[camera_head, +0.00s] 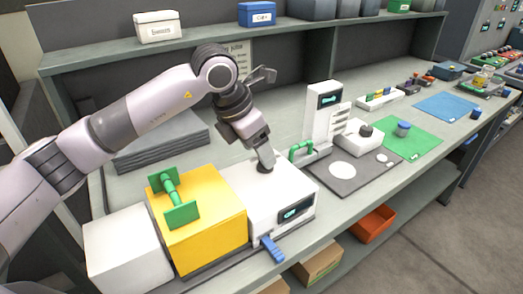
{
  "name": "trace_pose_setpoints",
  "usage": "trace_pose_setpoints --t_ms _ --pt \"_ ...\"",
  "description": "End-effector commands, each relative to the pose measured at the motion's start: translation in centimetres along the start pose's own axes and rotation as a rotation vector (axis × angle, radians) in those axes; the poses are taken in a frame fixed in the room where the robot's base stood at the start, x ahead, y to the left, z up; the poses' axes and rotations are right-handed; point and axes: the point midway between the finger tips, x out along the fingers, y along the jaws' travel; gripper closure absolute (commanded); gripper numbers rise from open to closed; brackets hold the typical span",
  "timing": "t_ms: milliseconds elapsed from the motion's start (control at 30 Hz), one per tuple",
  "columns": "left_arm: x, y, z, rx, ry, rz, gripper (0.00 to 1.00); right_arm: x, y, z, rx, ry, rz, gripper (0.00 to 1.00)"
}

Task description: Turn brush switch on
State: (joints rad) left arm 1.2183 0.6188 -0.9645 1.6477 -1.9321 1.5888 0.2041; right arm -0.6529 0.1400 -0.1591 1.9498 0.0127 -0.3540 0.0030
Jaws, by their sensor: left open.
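A white machine housing (238,197) stands on the bench beside a yellow block (222,222). A small dark display (296,210) is on its front; its text is too small to read surely. A blue lever (271,249) sticks out low at its front. No part is readably labelled as the brush switch. My left gripper (265,164) is open and points down at the top of the white housing, close to or touching it. The gripper hides what lies under it. My right gripper is out of view.
A green handle (173,197) rises from the yellow block. Right of the housing are a green loop handle (301,150), a white upright unit (320,115) and a grey plate (352,180). A green mat (412,147) and a blue mat (447,106) lie farther right.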

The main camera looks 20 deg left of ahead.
Motion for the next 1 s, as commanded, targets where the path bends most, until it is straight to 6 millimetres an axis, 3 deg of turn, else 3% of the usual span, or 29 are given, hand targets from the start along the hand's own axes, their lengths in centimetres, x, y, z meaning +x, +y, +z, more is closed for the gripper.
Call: trace_pose_setpoints --t_ms 200,500,667,700,1000 --pt "2.2 0.0 0.0 0.0 0.0 0.0 0.34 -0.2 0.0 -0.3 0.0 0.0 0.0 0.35" --pt "2.5 0.0 0.0 0.001 -0.001 0.001 0.34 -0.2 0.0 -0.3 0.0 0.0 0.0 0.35" --pt "2.5 0.0 0.0 0.0 -0.001 0.0 0.86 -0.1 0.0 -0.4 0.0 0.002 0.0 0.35" --pt "2.5 0.0 0.0 0.0 -0.001 0.0 0.9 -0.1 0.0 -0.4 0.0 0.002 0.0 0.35" --pt "2.5 0.1 0.0 0.026 -0.001 -0.012 0.9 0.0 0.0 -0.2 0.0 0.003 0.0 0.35"
